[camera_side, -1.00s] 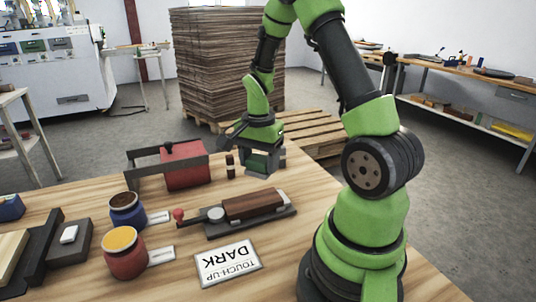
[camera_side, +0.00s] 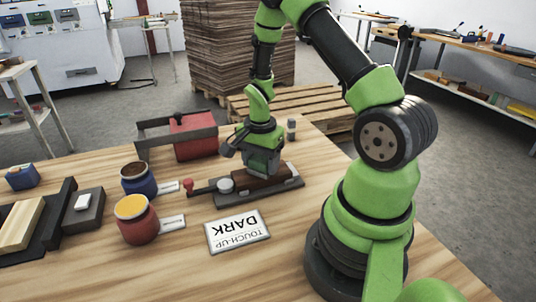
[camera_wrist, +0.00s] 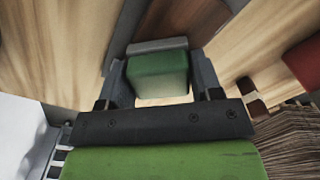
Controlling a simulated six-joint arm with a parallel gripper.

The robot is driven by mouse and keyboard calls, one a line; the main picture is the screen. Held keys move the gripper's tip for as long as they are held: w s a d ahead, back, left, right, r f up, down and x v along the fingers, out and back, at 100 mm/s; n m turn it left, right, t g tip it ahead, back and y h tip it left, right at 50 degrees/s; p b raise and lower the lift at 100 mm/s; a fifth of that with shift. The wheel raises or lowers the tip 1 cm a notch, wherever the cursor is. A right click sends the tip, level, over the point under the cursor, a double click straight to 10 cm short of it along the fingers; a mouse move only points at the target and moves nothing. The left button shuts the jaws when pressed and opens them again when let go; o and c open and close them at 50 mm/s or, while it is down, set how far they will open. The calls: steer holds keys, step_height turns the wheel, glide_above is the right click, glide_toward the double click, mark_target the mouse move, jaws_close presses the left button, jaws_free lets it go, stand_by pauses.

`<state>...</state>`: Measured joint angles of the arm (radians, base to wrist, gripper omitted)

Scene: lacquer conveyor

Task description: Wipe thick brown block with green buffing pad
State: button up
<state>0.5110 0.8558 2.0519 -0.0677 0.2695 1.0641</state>
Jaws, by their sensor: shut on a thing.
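The thick brown block (camera_side: 258,183) lies in a dark flat holder (camera_side: 288,194) with a red-knobbed clamp at its left end. My gripper (camera_side: 263,170) is low over the block and covers part of it. In the wrist view my gripper (camera_wrist: 160,88) is shut on the green buffing pad (camera_wrist: 158,74), a green block with a grey strip along one edge. Brown wood (camera_wrist: 180,18), seemingly the block, shows just beyond the pad. I cannot tell whether the pad touches it. The pad is mostly hidden in the side view.
A red block (camera_side: 195,136) under a grey frame stands behind. A blue jar (camera_side: 139,180), a red jar with yellow contents (camera_side: 136,224) and a "TOUCH-UP DARK" sign (camera_side: 237,232) sit left and in front. A small grey piece (camera_side: 291,127) stands behind my gripper.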

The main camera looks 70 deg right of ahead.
steer(key=shift+w+a, duration=0.6)
steer(key=shift+a, duration=0.05)
steer(key=shift+s+d, duration=1.4)
steer(key=shift+d, duration=0.05)
steer(key=shift+a+r, duration=0.1)
steer(key=shift+r, duration=4.05)
